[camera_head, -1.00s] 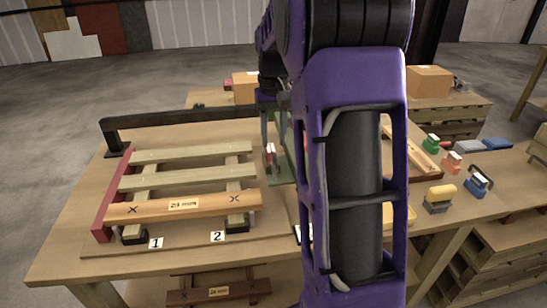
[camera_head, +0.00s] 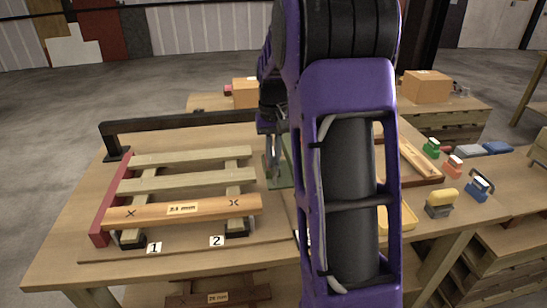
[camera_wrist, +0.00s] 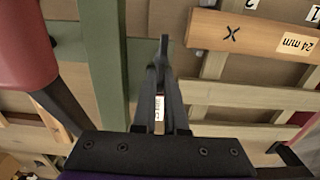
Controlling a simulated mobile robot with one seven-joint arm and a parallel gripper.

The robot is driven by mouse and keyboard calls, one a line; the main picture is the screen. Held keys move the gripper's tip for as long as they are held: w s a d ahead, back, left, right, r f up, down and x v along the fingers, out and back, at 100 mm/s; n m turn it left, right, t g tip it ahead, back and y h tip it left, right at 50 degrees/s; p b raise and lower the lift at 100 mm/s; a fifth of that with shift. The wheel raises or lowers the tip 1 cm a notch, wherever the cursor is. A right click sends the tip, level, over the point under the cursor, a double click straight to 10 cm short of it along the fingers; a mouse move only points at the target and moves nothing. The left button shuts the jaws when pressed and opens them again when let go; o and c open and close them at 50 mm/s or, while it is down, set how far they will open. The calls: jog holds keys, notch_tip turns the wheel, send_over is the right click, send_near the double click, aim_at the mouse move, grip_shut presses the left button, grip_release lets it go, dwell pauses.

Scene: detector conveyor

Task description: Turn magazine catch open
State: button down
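I cannot make out the magazine catch for certain in either view. A green plate or upright (camera_head: 279,178) stands beside the slatted wooden frame in the head view, and green bars (camera_wrist: 105,45) run past my gripper in the wrist view. My gripper (camera_wrist: 163,45) points at this green part, its dark fingers close together at the tips. I see nothing clearly held between them. A small white and red label (camera_wrist: 159,108) shows between the fingers, farther back. In the head view my arm hides much of the area right of the green part.
The slatted frame (camera_head: 185,182) lies left on the table, with a black bar (camera_head: 185,122) along its back. A red cylinder (camera_wrist: 22,42) is at left in the wrist view.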

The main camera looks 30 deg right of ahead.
jog(key=shift+r+n, duration=0.1)
jog(key=shift+n, duration=0.2)
jog(key=n+p, duration=0.2)
jog(key=n, duration=0.1)
jog(key=shift+a, duration=0.3)
jog(key=n+p, duration=0.1)
jog(key=n, duration=0.2)
jog(key=a+n+p, duration=0.1)
jog(key=n, duration=0.1)
jog(key=shift+s+n+p, duration=0.1)
jog(key=shift+n+p, duration=0.2)
jog(key=shift+n, duration=0.1)
jog(key=n, duration=0.1)
jog(key=n+p, duration=0.1)
jog(key=n, duration=0.1)
jog(key=n+p, duration=0.1)
jog(key=n, duration=0.1)
jog(key=shift+s+a+r, duration=0.1)
jog(key=shift+s+a, duration=0.15)
jog(key=shift+s, duration=0.05)
jog(key=shift+s+a+n+p, duration=0.15)
jog(key=shift+n+p, duration=0.7)
jog(key=shift+n, duration=0.85)
jog(key=shift+s, duration=0.1)
jog(key=c, duration=1)
grip_release()
jog(key=shift+o, duration=0.2)
